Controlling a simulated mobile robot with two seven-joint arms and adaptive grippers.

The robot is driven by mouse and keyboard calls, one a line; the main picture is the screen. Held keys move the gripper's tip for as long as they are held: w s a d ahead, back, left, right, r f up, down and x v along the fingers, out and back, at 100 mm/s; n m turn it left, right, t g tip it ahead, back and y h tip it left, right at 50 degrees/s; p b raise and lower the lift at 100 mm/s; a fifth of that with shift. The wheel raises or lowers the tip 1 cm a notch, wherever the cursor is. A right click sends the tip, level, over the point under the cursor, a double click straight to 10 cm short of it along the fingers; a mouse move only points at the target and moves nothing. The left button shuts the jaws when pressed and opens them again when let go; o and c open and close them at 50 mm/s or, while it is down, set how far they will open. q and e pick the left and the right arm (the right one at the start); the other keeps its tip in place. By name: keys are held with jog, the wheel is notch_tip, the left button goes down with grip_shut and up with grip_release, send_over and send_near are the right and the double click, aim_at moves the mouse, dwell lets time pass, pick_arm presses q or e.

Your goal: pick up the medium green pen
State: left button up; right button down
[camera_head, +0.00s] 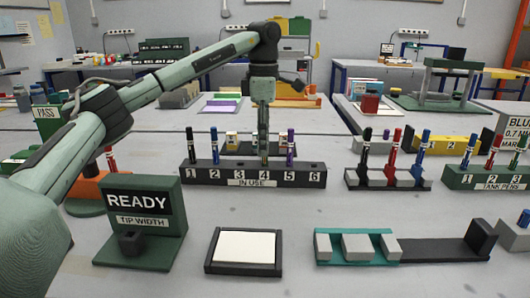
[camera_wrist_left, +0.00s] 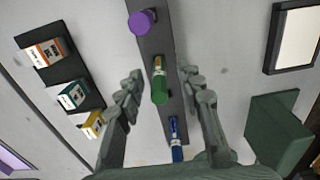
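The green pen (camera_wrist_left: 160,85) stands upright in the rack, between a purple pen (camera_wrist_left: 142,22) and a blue pen (camera_wrist_left: 176,140) in the left wrist view. My left gripper (camera_wrist_left: 161,76) is open, with one finger on each side of the green pen and visible gaps to it. In the head view my left gripper (camera_head: 263,158) points down at the dark IN USE rack (camera_head: 228,174), around slot 4, and hides the green pen. The purple pen (camera_head: 290,148) stands just right of it. My right gripper is not in view.
Small boxes (camera_wrist_left: 70,95) sit behind the rack. In front are a READY stand (camera_head: 168,188), a white pad (camera_head: 247,247) and a teal fixture (camera_head: 384,262). More pen racks (camera_head: 487,180) stand to the right.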

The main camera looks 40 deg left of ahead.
aim_at(265, 165)
pick_arm(q)
notch_tip(265, 165, down, 3)
jog(key=shift+w+d+f, duration=0.1)
jog(key=shift+d+f, duration=0.05)
jog(key=shift+f, duration=0.05)
jog(key=shift+c, duration=0.2)
grip_shut()
jog(key=shift+r, duration=0.1)
